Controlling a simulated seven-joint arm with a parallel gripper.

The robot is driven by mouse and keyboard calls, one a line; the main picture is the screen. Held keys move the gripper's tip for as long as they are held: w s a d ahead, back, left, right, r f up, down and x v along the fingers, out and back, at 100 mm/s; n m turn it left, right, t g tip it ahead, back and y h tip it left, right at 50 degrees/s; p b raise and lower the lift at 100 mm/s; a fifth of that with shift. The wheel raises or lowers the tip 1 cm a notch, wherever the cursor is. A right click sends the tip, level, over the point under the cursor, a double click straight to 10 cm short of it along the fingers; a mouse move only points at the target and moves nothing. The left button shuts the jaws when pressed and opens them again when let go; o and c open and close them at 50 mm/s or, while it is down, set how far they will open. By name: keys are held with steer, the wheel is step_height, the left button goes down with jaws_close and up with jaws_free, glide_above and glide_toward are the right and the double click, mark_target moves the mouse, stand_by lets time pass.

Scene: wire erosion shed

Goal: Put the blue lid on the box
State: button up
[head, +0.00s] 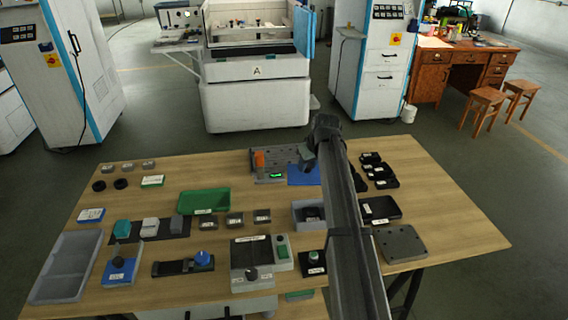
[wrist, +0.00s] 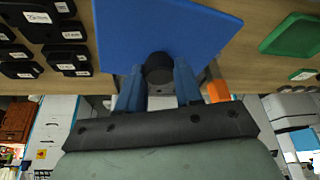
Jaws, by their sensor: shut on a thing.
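The blue lid (head: 303,177) shows in the head view at the back middle of the table, partly hidden by my arm. In the wrist view the flat square lid (wrist: 165,28) fills the upper middle. My gripper (wrist: 159,85) has its two blue fingers shut on the lid's round black knob (wrist: 158,68). Whether the lid touches the table or hangs above it I cannot tell. A grey open box (head: 300,222) stands nearer the front, left of my arm, with something dark inside. My arm hides part of its right side.
A grey fixture (head: 285,155) with an orange part (head: 259,159) stands by the lid. Several black labelled blocks (head: 372,170) lie to the right. A green tray (head: 205,201) and small grey blocks (head: 235,220) lie left of the box.

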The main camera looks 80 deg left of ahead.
mark_target(313, 183)
steer(key=d, duration=0.1)
steer(key=w+d, duration=0.2)
steer(key=d, duration=0.1)
steer(key=shift+w+r, duration=0.15)
steer(key=shift+w, duration=0.1)
steer(key=s+d+n, duration=0.1)
steer(key=n, duration=0.1)
steer(key=s+d+n+g+h, duration=0.1)
steer(key=d+n, duration=0.1)
steer(key=n, duration=0.1)
steer(key=s+d+n+g, duration=0.1)
steer(key=d+n, duration=0.1)
steer(key=shift+d+h, duration=0.2)
steer(key=shift+h, duration=0.1)
steer(key=shift+n, duration=0.3)
steer(key=shift+f, duration=0.25)
steer(key=shift+f, duration=3.05)
steer(key=shift+f, duration=0.15)
steer(key=o, duration=1.6)
